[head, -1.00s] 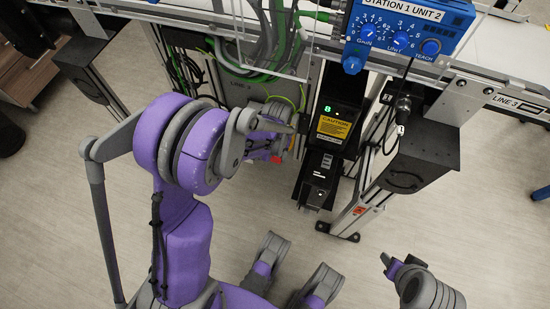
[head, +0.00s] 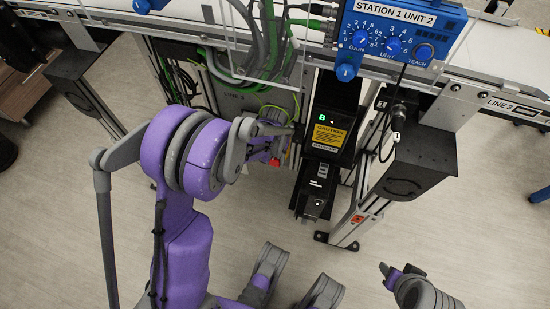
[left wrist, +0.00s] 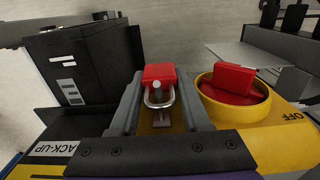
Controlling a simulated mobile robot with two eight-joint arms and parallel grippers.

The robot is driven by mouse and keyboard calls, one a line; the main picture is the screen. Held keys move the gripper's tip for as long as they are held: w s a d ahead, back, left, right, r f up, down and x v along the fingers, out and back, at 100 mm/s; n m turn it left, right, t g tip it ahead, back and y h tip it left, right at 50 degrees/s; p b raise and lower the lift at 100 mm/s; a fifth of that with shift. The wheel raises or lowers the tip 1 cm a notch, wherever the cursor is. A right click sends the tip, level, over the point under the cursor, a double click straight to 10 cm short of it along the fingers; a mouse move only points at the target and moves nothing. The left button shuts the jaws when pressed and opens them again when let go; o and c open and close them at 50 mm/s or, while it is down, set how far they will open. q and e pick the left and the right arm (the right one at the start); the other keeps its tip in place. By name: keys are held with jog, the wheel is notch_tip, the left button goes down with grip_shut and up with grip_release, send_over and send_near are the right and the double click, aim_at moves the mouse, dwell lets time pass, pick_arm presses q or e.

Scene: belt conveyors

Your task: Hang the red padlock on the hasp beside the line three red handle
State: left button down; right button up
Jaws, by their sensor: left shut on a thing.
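The red padlock (left wrist: 160,75) sits between the two grey fingers of my left gripper (left wrist: 160,100) in the left wrist view. The gripper is shut on it. Its metal shackle points toward the camera, and a grey metal piece shows inside the loop. I cannot tell whether the shackle is hooked on the hasp. The red handle (left wrist: 234,80) stands on a round yellow base at the right, beside the word OFF, apart from the padlock. In the head view my left gripper (head: 272,146) is at the line 3 panel, partly hidden by its own arm. My right gripper (head: 400,268) shows at the lower right.
A black device with a caution label (head: 329,137) stands close to the right of my left gripper. A blue control box (head: 392,32) hangs above. Green and grey cables (head: 262,45) run above the panel. The floor in front is open.

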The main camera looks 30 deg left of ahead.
dwell(0.3)
pick_arm(q)
jog(key=shift+c, duration=1.4)
grip_release()
jog(key=shift+a, duration=0.1)
notch_tip(320, 180, up, 11)
jog(key=p, duration=0.3)
